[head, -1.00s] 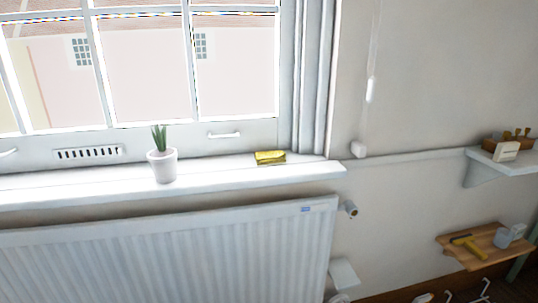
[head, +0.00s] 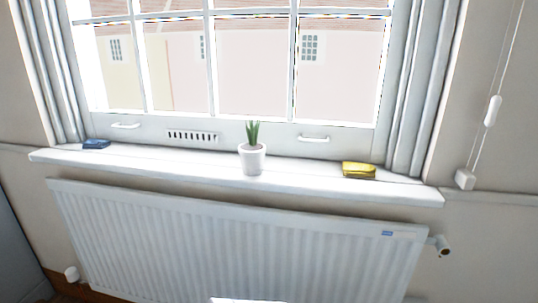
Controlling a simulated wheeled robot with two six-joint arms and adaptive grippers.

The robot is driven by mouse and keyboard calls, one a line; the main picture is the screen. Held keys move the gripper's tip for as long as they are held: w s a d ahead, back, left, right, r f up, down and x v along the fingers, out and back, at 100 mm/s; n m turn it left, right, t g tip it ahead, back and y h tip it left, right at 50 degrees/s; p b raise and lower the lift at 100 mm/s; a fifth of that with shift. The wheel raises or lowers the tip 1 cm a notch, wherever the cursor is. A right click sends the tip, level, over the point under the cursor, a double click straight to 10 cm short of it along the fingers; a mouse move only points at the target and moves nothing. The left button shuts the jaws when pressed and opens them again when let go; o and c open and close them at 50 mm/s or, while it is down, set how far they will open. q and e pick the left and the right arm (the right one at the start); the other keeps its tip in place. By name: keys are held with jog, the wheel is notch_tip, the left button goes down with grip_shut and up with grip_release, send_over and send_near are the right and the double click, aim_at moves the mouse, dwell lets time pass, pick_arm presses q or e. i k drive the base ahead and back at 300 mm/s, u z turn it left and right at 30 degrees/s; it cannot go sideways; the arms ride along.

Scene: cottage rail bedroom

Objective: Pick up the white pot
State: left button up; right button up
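The white pot (head: 252,160) stands upright on the white windowsill (head: 310,178), near the middle of the head view. A small green spiky plant (head: 253,134) grows in it. Neither of my grippers shows in the head view, and nothing touches the pot.
A yellow folded item (head: 358,170) lies on the sill to the right of the pot, and a small dark blue item (head: 96,144) lies at the left end. A white radiator (head: 240,240) is below the sill.

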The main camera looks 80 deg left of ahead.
aim_at(252, 146)
jog(key=z, duration=0.05)
jog(key=i, duration=1.6)
jog(key=u, duration=1.9)
